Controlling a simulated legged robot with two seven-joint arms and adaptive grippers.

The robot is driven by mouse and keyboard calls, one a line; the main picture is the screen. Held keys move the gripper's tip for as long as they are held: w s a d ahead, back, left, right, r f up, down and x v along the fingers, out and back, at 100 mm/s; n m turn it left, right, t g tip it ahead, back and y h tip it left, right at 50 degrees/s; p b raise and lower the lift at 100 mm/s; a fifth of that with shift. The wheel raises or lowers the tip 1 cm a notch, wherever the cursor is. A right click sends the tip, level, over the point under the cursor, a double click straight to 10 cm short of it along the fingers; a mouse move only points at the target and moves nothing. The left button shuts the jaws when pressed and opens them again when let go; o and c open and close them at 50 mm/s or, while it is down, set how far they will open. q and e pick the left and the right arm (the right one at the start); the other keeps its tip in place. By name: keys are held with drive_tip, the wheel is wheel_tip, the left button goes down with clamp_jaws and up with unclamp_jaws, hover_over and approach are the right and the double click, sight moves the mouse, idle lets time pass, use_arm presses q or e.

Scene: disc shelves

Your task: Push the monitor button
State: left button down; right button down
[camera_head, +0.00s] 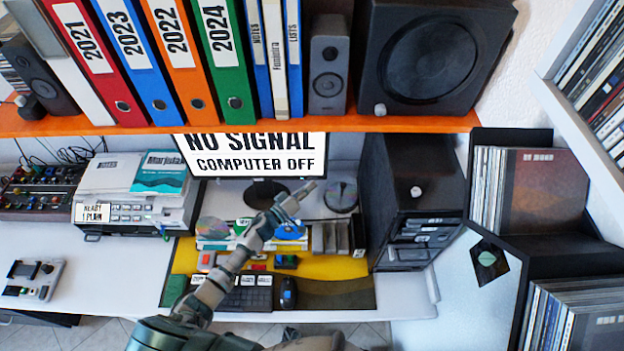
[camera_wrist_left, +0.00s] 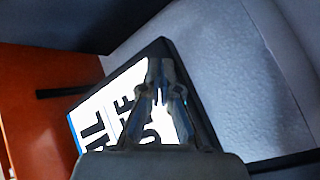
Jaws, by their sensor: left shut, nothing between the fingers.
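The monitor (camera_head: 255,158) stands at the back of the desk under the orange shelf. Its white screen reads "NO SIGNAL COMPUTER OFF", and its top edge is behind the shelf. I cannot make out a button on it. My left gripper (camera_head: 290,203) is shut and empty, in front of the monitor's lower right part in the head view. In the left wrist view the gripper fingers (camera_wrist_left: 163,72) are closed together, with the monitor screen (camera_wrist_left: 112,112) and its dark right edge beyond them. I cannot tell if they touch. My right gripper is not in view.
A black computer tower (camera_head: 412,190) stands right of the monitor. The orange shelf (camera_head: 250,124) with binders and speakers hangs above. A printer (camera_head: 135,205) is at left; a keyboard (camera_head: 243,298) and mouse (camera_head: 288,293) lie in front on the desk mat.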

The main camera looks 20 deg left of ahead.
use_arm(q)
drive_tip(key=shift+w+d, duration=0.1)
drive_tip(key=shift+w, duration=0.3)
idle(0.4)
idle(0.4)
drive_tip(key=shift+s+d+r+p, duration=0.1)
drive_tip(key=shift+s+d+p, duration=0.15)
drive_tip(key=shift+s+p, duration=0.5)
drive_tip(key=s+p, duration=0.1)
drive_tip(key=s, duration=0.1)
drive_tip(key=s+d+p, duration=0.1)
drive_tip(key=s, duration=0.2)
drive_tip(key=shift+d+p, duration=0.2)
drive_tip(key=shift+p, duration=0.1)
idle(0.6)
